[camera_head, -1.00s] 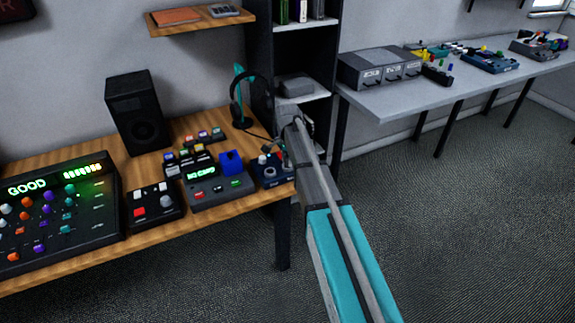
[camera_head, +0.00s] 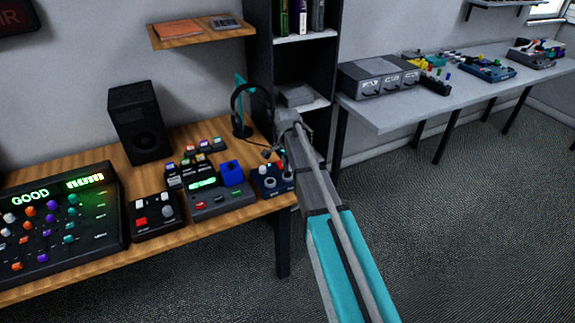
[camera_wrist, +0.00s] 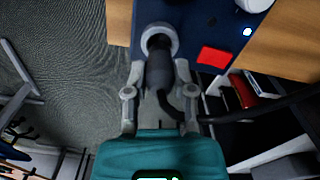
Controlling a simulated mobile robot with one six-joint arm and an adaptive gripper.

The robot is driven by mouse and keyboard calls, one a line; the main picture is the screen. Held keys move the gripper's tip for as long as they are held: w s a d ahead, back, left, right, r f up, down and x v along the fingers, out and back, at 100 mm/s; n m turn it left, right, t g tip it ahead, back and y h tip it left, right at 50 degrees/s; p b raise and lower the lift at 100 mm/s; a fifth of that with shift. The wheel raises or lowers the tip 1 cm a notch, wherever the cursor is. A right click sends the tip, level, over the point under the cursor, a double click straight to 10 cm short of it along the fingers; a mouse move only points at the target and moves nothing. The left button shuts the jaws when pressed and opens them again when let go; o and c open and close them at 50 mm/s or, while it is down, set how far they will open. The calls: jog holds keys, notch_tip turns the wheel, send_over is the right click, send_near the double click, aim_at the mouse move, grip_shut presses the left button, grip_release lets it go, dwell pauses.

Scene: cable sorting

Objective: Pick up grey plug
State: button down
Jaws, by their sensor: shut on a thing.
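A grey plug (camera_wrist: 160,72) with a dark cable is between the fingers of my gripper (camera_wrist: 160,82) in the wrist view. My gripper is shut on it. The plug's front end lines up with a pale ring socket (camera_wrist: 171,31) on a dark blue device (camera_wrist: 204,22). I cannot tell whether the tip is still inside the ring. The plug's cable bends off to the right. In the head view my gripper (camera_head: 284,128) is above the blue device (camera_head: 266,187) at the table's right end, and the plug is too small there to make out clearly.
The wooden table (camera_head: 90,157) holds a mixer panel (camera_head: 100,212), a speaker (camera_head: 140,122), headphones (camera_head: 246,108) and a grey box with a green display (camera_head: 218,202). A dark shelf unit (camera_head: 260,45) stands behind. A grey table (camera_head: 400,108) is at right, with open floor before it.

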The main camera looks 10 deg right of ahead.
jog(key=s+r+p, duration=0.9)
jog(key=s+r, duration=0.1)
jog(key=s, duration=0.4)
jog(key=shift+r+p, duration=0.25)
jog(key=shift+p, duration=0.1)
jog(key=w+a+f+b, duration=0.5)
jog(key=w+a, duration=0.1)
jog(key=w, duration=0.6)
jog(key=shift+a+f, duration=0.2)
jog(key=shift+a, duration=0.2)
jog(key=shift+w+f+b, duration=0.1)
jog(key=shift+f+b, duration=0.15)
jog(key=shift+b, duration=0.2)
jog(key=shift+f+b, duration=2.15)
jog(key=shift+f, duration=0.05)
jog(key=shift+f+b, duration=0.9)
dwell(1.1)
